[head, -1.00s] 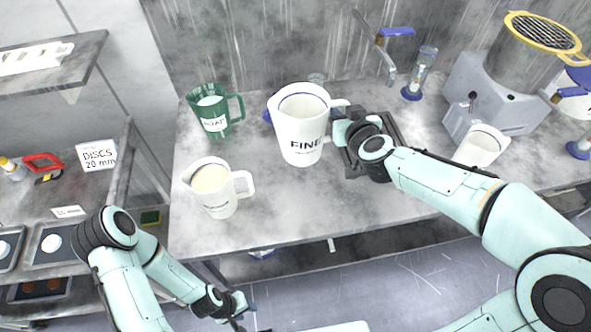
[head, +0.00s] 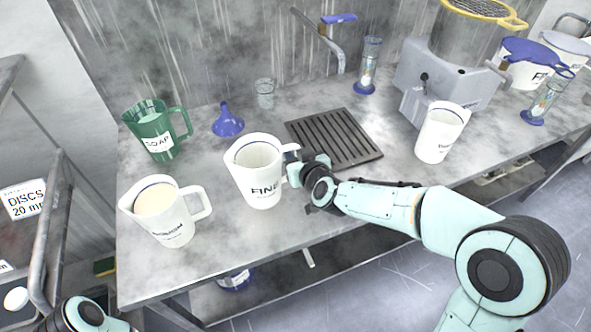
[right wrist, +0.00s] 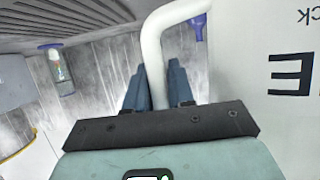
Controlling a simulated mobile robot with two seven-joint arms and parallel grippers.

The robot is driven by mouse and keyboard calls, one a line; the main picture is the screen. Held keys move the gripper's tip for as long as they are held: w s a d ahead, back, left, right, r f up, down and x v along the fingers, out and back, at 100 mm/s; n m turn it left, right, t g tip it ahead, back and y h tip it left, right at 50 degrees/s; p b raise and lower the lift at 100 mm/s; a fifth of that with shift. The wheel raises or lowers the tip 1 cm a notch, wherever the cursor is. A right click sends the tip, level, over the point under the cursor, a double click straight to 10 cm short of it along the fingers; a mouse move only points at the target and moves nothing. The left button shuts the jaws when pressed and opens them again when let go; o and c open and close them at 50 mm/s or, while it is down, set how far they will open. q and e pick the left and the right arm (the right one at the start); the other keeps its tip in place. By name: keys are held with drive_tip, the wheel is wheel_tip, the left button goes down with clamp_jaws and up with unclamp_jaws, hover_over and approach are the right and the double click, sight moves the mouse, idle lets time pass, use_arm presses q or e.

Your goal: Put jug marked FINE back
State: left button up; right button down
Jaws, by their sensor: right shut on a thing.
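The white jug marked FINE (head: 258,178) is upright at the middle of the bench, its handle to the right; I cannot tell whether its base touches the top. My right gripper (head: 300,168) is shut on that handle. In the right wrist view the fingers (right wrist: 156,88) are on either side of the white handle (right wrist: 155,60), and the jug's wall (right wrist: 290,110) fills the right side. My left gripper is out of view; only part of my left arm shows at the bottom left.
A white jug of cream liquid (head: 165,215) and a green SOAP jug (head: 158,135) stand to the left. A blue funnel (head: 228,122), a drain grid (head: 335,138) and a glass (head: 265,92) lie behind. Another white jug (head: 440,135) stands right, before the grey machine (head: 450,75).

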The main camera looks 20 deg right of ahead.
drive_tip(key=shift+f+b, duration=0.6)
drive_tip(key=shift+f, duration=1.3)
drive_tip(key=shift+f, duration=0.2)
drive_tip(key=c, duration=1)
unclamp_jaws()
drive_tip(key=shift+r, duration=0.15)
drive_tip(key=shift+s+r, duration=0.2)
drive_tip(key=p+v, duration=0.1)
drive_tip(key=v, duration=1)
drive_tip(key=shift+s+d+r, duration=0.1)
drive_tip(key=shift+s, duration=0.15)
